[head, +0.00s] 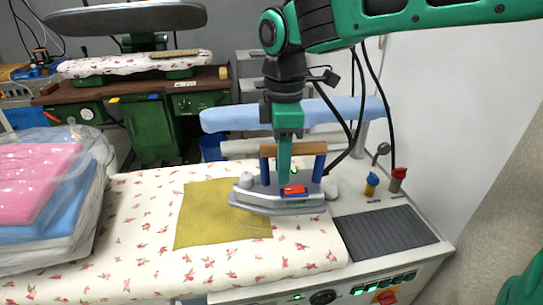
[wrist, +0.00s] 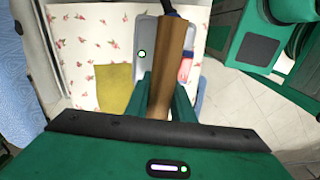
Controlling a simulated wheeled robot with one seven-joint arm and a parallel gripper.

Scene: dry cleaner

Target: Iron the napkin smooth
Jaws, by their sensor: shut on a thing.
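The yellow napkin (head: 205,215) lies on the floral ironing board (head: 140,205) in the head view. The iron (head: 285,207), grey with a brown wooden handle (head: 310,149) on blue posts, stands upright at the napkin's right side, its soleplate over the napkin's right part. I cannot tell whether it presses down or sits just above. My gripper (head: 285,170) is shut on the iron's handle from above. In the wrist view the handle (wrist: 172,70) runs between my fingers and the napkin (wrist: 115,88) shows to the left. The napkin under the iron is hidden; wrinkles are too fine to tell.
Bagged folded laundry (head: 45,195) takes the board's left end. A pale blue sleeve board (head: 250,115) stands behind the iron. The board left of the napkin is clear.

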